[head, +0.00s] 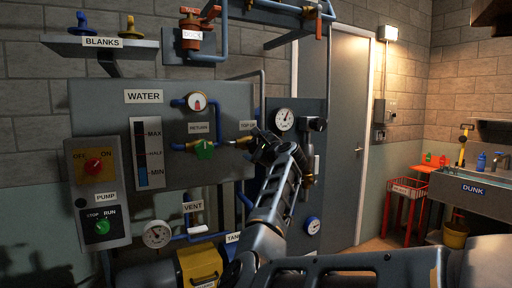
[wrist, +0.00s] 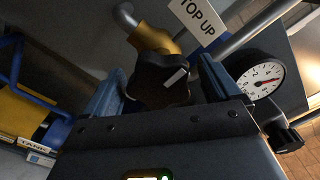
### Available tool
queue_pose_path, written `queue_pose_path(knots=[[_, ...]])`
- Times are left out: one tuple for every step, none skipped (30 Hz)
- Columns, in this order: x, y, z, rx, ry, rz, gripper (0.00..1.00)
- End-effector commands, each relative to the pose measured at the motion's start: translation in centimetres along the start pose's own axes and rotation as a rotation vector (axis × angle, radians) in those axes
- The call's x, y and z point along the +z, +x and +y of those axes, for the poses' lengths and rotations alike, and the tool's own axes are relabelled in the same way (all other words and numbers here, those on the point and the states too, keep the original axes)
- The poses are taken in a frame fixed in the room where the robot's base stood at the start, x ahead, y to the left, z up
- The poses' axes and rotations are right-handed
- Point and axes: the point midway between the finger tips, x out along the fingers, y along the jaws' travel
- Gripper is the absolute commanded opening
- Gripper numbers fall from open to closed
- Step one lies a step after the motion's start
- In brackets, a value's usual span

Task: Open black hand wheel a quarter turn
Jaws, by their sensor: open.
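The black hand wheel (wrist: 160,80) has a lobed rim and a white mark on its face, pointing to the upper right in the wrist view. It sits on a brass valve body (wrist: 154,38) under the TOP UP label (wrist: 197,18). My gripper (wrist: 161,70) is open, with one finger on each side of the wheel; I cannot tell whether either finger touches it. In the head view my gripper (head: 262,143) is at the brass valve (head: 243,141) and mostly hides the wheel.
A round gauge (wrist: 262,75) and another black knob (wrist: 286,137) are close on the right. Blue pipes, a vent gauge (head: 157,234) and a yellow box (head: 200,265) are below. A grey door (head: 345,120) stands behind.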

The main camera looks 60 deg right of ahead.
Motion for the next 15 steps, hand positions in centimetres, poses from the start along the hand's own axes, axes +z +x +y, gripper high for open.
queue_pose_path(knots=[[0.00, -0.01, 0.01, 0.000, 0.000, 0.000, 0.90], [0.00, -0.01, 0.02, 0.000, 0.000, 0.000, 0.89], [-0.01, -0.02, 0.02, 0.000, 0.000, 0.000, 0.85], [0.00, -0.02, 0.02, 0.000, 0.000, 0.000, 0.83], [0.00, -0.02, 0.03, 0.000, 0.000, 0.000, 0.80], [0.00, -0.02, 0.03, 0.000, 0.000, 0.000, 0.76], [0.00, -0.02, 0.03, 0.001, 0.000, 0.000, 0.73], [0.00, -0.02, 0.03, 0.001, 0.000, 0.000, 0.70], [0.00, -0.02, 0.03, 0.001, 0.000, 0.000, 0.66], [0.00, -0.02, 0.04, 0.001, 0.000, 0.000, 0.63], [-0.01, -0.02, 0.04, 0.001, 0.000, 0.000, 0.61], [0.00, -0.02, 0.04, 0.001, 0.000, 0.000, 0.57], [-0.01, -0.03, 0.05, 0.001, 0.000, 0.000, 0.54], [-0.01, -0.02, 0.05, 0.001, 0.000, 0.000, 0.51], [-0.01, -0.03, 0.06, 0.001, 0.000, 0.000, 0.47]])
